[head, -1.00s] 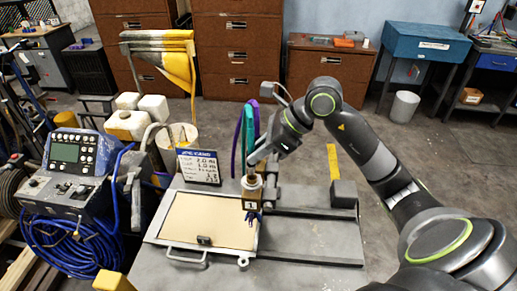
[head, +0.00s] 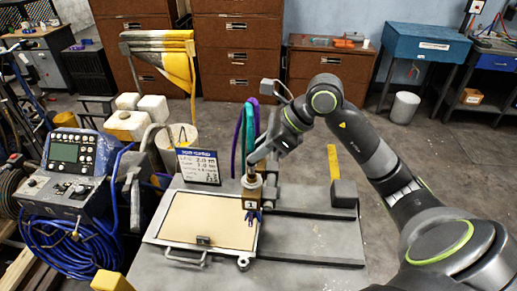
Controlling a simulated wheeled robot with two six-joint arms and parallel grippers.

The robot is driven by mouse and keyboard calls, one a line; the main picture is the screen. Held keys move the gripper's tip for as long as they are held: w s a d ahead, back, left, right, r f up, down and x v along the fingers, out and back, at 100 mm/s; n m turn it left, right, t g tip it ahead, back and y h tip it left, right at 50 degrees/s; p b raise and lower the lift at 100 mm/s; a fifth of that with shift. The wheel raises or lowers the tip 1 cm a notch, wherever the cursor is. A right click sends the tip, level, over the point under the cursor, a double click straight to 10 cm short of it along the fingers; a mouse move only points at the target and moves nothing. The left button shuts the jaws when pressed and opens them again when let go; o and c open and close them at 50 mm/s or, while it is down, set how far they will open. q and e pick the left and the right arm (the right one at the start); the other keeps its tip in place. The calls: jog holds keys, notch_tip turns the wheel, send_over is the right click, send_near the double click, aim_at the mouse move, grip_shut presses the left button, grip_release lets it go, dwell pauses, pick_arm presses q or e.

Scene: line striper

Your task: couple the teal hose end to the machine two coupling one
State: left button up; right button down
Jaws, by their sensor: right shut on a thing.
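A teal hose (head: 253,122) arcs up at the middle of the head view, beside a purple one, and comes down behind my right gripper. My right gripper (head: 254,165) reaches in from the right and is shut on the teal hose end, which is mostly hidden by the fingers. Just below the fingertips stands a brass-coloured upright fitting (head: 251,186) with a small blue part at its foot. My left gripper is not in view.
A grey bench (head: 310,228) carries a framed beige panel (head: 210,220) and a small sign (head: 198,166). A control box (head: 77,153) with coiled blue hose (head: 65,245) stands at left. White jugs (head: 125,124) and a bucket (head: 178,138) stand behind. The bench's right part is mostly clear.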

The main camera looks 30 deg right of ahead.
jog(key=shift+b, duration=0.45)
dwell(0.7)
jog(key=shift+f+b, duration=1.65)
jog(key=shift+b, duration=0.5)
dwell(0.9)
jog(key=c, duration=0.9)
grip_release()
jog(key=p+v, duration=0.2)
jog(key=v, duration=0.5)
dwell(0.8)
